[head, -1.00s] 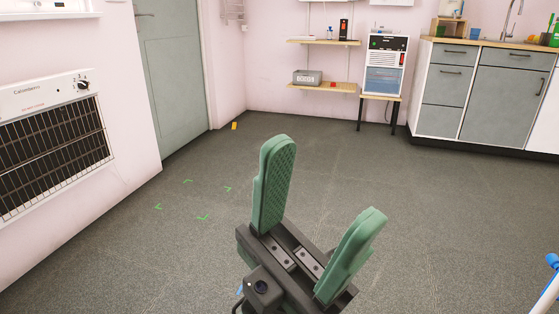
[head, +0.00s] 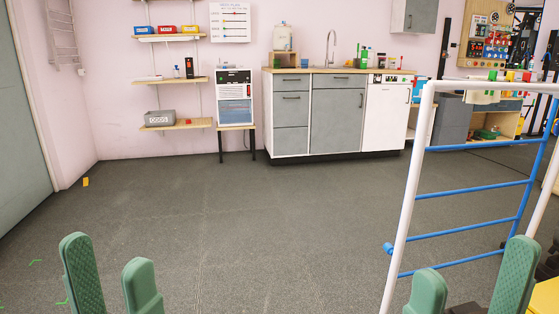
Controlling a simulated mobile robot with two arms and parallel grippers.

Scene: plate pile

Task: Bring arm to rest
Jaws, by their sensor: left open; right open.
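My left gripper (head: 109,252) is at the bottom left of the head view. Its two green fingers point up, stand apart and have nothing between them. My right gripper (head: 474,257) is at the bottom right, also with its green fingers apart and empty. Only the fingers and a little dark body show; the arms are below the picture. No plate is in view.
A white rack frame with blue bars (head: 468,190) stands at the right, close to my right gripper. A grey counter (head: 336,115) with a sink and wall shelves (head: 178,80) line the back wall. The floor (head: 240,220) in the middle is clear.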

